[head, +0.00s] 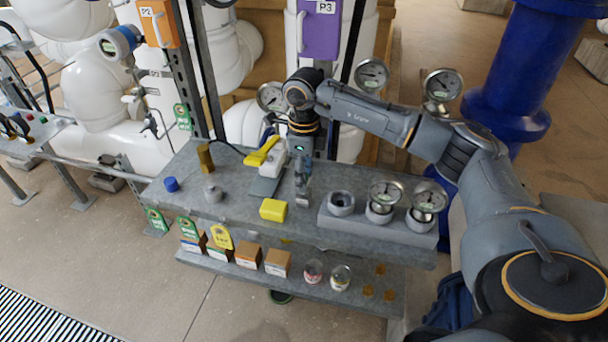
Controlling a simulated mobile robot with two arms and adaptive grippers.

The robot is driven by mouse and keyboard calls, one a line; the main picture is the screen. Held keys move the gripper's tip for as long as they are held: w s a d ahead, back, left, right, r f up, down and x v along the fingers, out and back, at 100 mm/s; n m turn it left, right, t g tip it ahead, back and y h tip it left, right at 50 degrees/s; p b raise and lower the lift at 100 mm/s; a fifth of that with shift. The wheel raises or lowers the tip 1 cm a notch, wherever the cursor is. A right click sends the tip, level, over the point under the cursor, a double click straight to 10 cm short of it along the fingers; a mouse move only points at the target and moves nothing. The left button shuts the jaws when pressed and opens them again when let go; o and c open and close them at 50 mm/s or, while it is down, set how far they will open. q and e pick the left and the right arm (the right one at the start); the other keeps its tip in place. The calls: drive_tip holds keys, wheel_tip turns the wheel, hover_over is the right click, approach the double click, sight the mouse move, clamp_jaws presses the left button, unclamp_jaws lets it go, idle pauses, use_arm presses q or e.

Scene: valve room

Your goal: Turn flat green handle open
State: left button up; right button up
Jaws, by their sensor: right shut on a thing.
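My right gripper (303,197) points down over the grey bench (235,210), just right of a yellow-handled valve. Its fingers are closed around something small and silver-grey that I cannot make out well. I cannot make out a flat green handle for certain. A small dark green piece (281,297) shows on the floor side of the lower shelf, mostly hidden by the shelf, and I cannot tell what it is. My left gripper is not in view.
A yellow lever valve (263,151) and a yellow block (273,210) are close to the right gripper. A grey rack (375,222) with gauges stands to its right. The lower shelf (330,297) holds small boxes and jars. Green tags (157,220) hang at the left.

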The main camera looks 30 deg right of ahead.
drive_tip(key=o, duration=1.1)
drive_tip(key=shift+o, duration=0.2)
wheel_tip(320, 180, up, 12)
